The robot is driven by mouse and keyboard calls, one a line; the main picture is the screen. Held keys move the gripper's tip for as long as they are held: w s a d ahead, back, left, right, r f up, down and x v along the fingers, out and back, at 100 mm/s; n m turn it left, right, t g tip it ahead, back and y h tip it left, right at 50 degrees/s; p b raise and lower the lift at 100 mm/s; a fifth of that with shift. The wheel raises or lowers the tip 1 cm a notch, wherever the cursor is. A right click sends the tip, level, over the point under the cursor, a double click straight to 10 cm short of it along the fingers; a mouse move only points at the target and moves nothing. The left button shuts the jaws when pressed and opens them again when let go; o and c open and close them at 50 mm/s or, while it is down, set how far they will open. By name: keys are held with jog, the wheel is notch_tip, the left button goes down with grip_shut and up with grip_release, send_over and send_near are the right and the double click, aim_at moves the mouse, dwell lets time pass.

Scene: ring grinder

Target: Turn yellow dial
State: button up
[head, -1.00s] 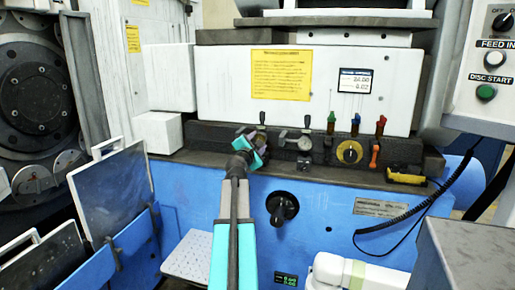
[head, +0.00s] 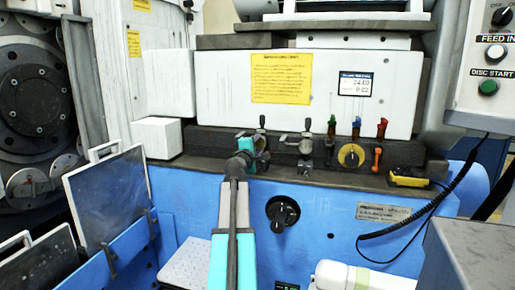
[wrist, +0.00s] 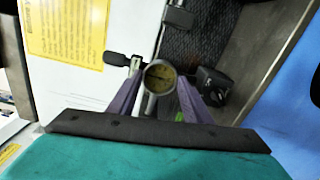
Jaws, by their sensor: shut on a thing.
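The yellow dial (head: 351,156), a yellow ring with a dark knob, is on the dark ledge under the white panel in the head view. My gripper (head: 259,146) is to its left, well apart from it, at the leftmost fitting (head: 262,122) on the ledge. In the wrist view my gripper (wrist: 160,88) has its purple fingers closed around a small round gauge (wrist: 160,77) with a yellowish face. The gauge's lower part is hidden. The yellow dial cannot be made out in the wrist view.
A second lever fitting (head: 305,144) stands between my gripper and the yellow dial. Green, blue and red levers (head: 382,128) stick up near the dial, and an orange lever (head: 377,160) hangs beside it. A black knob (head: 283,212) is on the blue front below.

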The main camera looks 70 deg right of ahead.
jog(key=o, duration=1.1)
jog(key=shift+a, duration=0.1)
jog(key=shift+s+a+p, duration=0.2)
jog(key=shift+a, duration=3.2)
jog(key=shift+s+a+p, duration=0.2)
jog(key=shift+a, duration=3.2)
